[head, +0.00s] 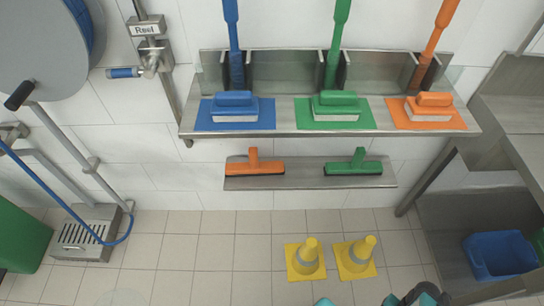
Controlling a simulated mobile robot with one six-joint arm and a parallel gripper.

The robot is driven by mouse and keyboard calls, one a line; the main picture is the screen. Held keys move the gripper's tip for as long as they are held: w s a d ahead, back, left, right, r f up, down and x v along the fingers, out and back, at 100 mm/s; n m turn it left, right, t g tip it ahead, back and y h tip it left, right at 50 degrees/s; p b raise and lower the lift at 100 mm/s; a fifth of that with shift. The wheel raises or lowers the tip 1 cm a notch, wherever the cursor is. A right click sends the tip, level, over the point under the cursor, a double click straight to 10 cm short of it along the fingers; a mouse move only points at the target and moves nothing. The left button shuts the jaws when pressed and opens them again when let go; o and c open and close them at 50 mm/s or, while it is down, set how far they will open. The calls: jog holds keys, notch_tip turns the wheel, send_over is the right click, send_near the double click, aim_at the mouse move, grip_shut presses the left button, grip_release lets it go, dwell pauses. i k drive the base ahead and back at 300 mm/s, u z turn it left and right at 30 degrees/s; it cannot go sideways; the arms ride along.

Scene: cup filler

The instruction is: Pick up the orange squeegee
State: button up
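The orange squeegee (255,168) lies on the left part of the narrow lower metal shelf, below the long upper shelf. Its wide head runs left to right with a dark edge at the front, and its short handle points back toward the wall. Nothing touches or covers it. My gripper is not visible; only small teal and dark pieces, which look like parts of my arm, show at the bottom edge, well below the squeegee.
A green squeegee (353,167) lies on the same lower shelf (305,181), to the right. The upper shelf (285,131) overhangs behind, holding blue, green and orange brushes on mats. A hose reel (45,45) is left.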

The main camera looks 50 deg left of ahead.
aim_at(255, 168)
jog(key=u, duration=1.8)
jog(key=i, duration=0.3)
jog(key=z, duration=0.3)
jog(key=k, duration=0.2)
jog(key=u, duration=2.1)
